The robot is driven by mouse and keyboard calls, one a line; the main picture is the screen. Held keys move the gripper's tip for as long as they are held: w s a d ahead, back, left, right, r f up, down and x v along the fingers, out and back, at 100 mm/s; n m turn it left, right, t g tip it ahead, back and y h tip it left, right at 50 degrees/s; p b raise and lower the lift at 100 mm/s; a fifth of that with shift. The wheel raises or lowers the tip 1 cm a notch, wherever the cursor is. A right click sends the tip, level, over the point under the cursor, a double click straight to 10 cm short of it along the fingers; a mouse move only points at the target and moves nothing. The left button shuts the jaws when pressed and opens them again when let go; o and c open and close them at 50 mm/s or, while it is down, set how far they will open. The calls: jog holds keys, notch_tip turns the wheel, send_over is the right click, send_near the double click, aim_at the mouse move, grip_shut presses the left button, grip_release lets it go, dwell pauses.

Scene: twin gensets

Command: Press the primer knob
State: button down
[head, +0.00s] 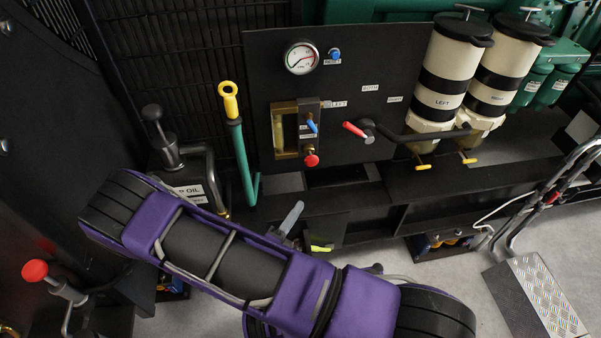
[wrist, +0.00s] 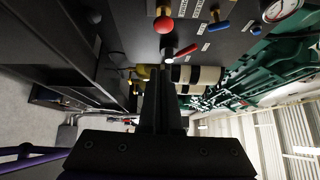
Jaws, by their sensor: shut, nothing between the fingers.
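A blue round knob (head: 335,54) sits on the black panel, right of the gauge, above a small label I cannot read clearly. In the wrist view the blue knob (wrist: 255,30) shows at the upper right, below the gauge. My gripper (wrist: 158,70) is shut and empty, its dark fingers together and pointing towards the panel area. It is apart from the knob, which lies up and right of the fingertips. In the head view my purple arm crosses the foreground, and I cannot make out the gripper there.
The panel also carries a gauge (head: 301,58), a blue lever (head: 311,126), a red knob (head: 311,160) and a red-handled lever (head: 355,130). Two striped filter canisters (head: 440,80) stand at the right. A green lever with a yellow end (head: 229,100) rises left of the panel.

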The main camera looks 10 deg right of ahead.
aim_at(309, 163)
jog(key=shift+a, duration=0.1)
jog(key=shift+w, duration=0.1)
jog(key=shift+w+a+x, duration=0.3)
jog(key=shift+a+x, duration=0.1)
jog(key=shift+x, duration=1.7)
jog(key=shift+w+a+x, duration=0.3)
jog(key=shift+a+x, duration=0.05)
jog(key=shift+x, duration=1.8)
jog(key=shift+w+a+x, duration=0.3)
jog(key=shift+a+x, duration=0.1)
jog(key=shift+x, duration=1.7)
jog(key=shift+r, duration=0.15)
jog(key=shift+w+b, duration=0.35)
jog(key=shift+w, duration=1)
jog(key=shift+r, duration=0.1)
